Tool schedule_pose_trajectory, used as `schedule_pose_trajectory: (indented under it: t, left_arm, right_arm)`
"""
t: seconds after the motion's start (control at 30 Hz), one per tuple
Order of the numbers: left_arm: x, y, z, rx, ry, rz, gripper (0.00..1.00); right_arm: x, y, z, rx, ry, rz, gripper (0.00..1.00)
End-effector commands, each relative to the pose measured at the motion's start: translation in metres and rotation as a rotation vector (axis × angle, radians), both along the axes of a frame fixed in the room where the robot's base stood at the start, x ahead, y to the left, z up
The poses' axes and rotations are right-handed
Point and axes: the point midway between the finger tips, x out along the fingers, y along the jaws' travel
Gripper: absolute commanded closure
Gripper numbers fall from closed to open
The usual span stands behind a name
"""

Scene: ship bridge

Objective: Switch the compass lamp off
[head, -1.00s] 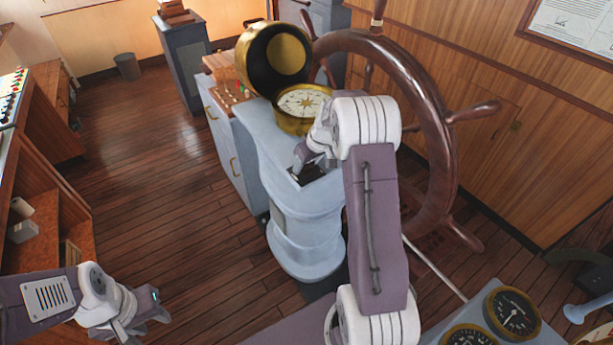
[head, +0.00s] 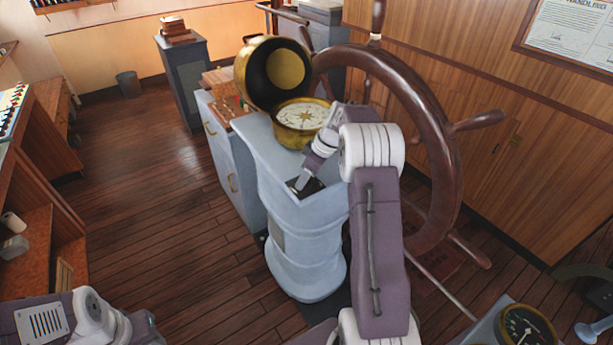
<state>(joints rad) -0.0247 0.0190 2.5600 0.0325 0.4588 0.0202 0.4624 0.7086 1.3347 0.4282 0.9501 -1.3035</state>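The brass compass (head: 300,122) sits on top of the pale blue binnacle (head: 305,235), its domed lid (head: 285,62) tipped open behind it. A small dark recessed panel (head: 318,186) is on the binnacle's near ledge; a switch on it cannot be made out. My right gripper (head: 301,183) points down at this panel, its tip at or just above it; contact and finger gap cannot be told. My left gripper (head: 146,328) is at the bottom left, away from the binnacle and partly cut off, its fingers unclear.
The large wooden ship's wheel (head: 440,130) stands just right of the binnacle, close to my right arm. A blue-grey cabinet (head: 228,160) stands to its left. The wooden floor (head: 150,190) on the left is clear.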

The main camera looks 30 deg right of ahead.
Motion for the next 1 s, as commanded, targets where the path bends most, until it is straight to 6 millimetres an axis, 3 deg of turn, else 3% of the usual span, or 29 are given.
schedule_pose_trajectory:
  t: [0.3,0.33,0.4,0.77,1.0]
  left_arm:
    - [0.0,0.0,0.0,0.0,0.0,0.0,0.64]
    - [0.0,0.0,0.0,0.0,0.0,0.0,0.64]
    - [0.0,0.0,0.0,0.0,0.0,0.0,0.64]
    - [0.0,0.0,-0.002,0.0,0.0,0.0,0.64]
    - [0.0,0.0,-0.009,0.0,0.0,0.0,0.64]
  right_arm:
    - [0.0,0.0,0.0,-0.001,0.002,0.004,0.84]
    - [0.0,0.0,0.0,-0.001,0.002,0.004,0.38]
    - [0.0,0.0,0.0,0.0,0.001,0.004,0.22]
    - [-0.001,-0.002,0.005,-0.002,-0.002,0.001,0.22]
    - [-0.017,-0.014,0.053,-0.003,-0.003,0.0,0.22]
